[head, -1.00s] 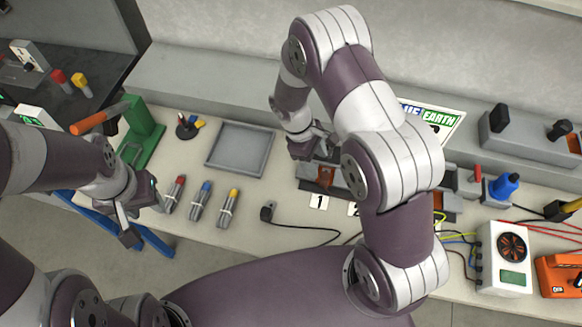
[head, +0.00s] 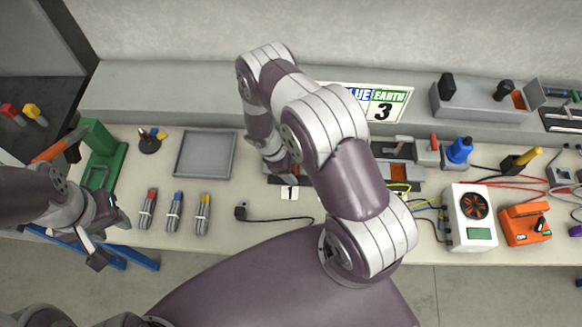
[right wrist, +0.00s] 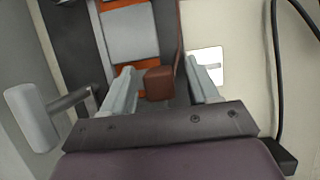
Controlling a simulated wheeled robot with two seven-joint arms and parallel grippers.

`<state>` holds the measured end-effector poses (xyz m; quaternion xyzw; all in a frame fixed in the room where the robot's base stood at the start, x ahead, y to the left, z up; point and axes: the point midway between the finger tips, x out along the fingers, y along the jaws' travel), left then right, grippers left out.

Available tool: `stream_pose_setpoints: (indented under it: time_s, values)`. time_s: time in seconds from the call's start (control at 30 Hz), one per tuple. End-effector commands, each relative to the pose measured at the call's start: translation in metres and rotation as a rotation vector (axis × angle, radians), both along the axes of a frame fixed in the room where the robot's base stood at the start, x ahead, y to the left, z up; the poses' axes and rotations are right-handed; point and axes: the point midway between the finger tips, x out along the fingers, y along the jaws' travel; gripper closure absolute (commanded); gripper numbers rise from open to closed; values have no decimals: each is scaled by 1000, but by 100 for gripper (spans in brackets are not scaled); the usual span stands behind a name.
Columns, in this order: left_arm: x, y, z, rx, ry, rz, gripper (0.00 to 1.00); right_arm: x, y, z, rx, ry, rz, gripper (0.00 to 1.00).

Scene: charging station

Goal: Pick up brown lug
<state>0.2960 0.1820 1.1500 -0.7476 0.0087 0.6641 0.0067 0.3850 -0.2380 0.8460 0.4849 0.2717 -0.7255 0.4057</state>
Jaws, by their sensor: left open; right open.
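The brown lug (right wrist: 158,82) shows in the right wrist view as a small brown block beside an upright brown strip, in front of a grey and orange unit. My right gripper (right wrist: 160,92) is open, with a pale finger on each side of the lug; I cannot tell whether they touch it. In the head view my right gripper (head: 282,168) is over the station's slot by the number 1 card, and my arm hides the lug there. My left gripper (head: 108,232) is open and empty at the left, near the table's front edge.
Three grey cylinders with coloured tips (head: 174,213) lie left of a black plug with a cable (head: 241,212). A grey tray (head: 206,155) and a green stand (head: 100,160) are farther back. A white fan box (head: 468,218) and an orange box (head: 525,224) stand at the right.

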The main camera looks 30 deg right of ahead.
Motion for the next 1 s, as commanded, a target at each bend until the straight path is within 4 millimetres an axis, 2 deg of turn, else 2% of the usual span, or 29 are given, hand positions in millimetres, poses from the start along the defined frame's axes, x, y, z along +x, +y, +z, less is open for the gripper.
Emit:
stream_pose_setpoints:
  time_s: [0.1, 0.13, 0.2, 0.3, 0.67, 0.77, 0.9, 1.0]
  values:
    - [0, 0, -1, 0, 0, 0, 57, 0, 0, 0, 0, 0, 0, 40]
    - [0, 0, -1, 0, 0, 0, 57, 0, 0, 0, 0, 0, 0, 44]
    - [0, 0, -1, 0, 0, 0, 57, 0, 0, 0, 0, 0, 0, 66]
    - [0, 0, -1, 0, 0, 0, 57, 0, 0, 0, 0, 0, 0, 95]
    - [0, 0, -3, 0, 0, 0, 57, 1, 0, 4, -1, -1, -1, 96]
    - [0, 0, -7, 0, 0, 0, 57, 1, 0, 14, 0, -2, 0, 96]
    - [0, 0, -15, 0, 0, 0, 57, 2, 0, 37, 0, -5, 0, 96]
    - [0, 0, -21, 0, 0, 0, 57, -18, -10, 51, -1, 0, -3, 96]
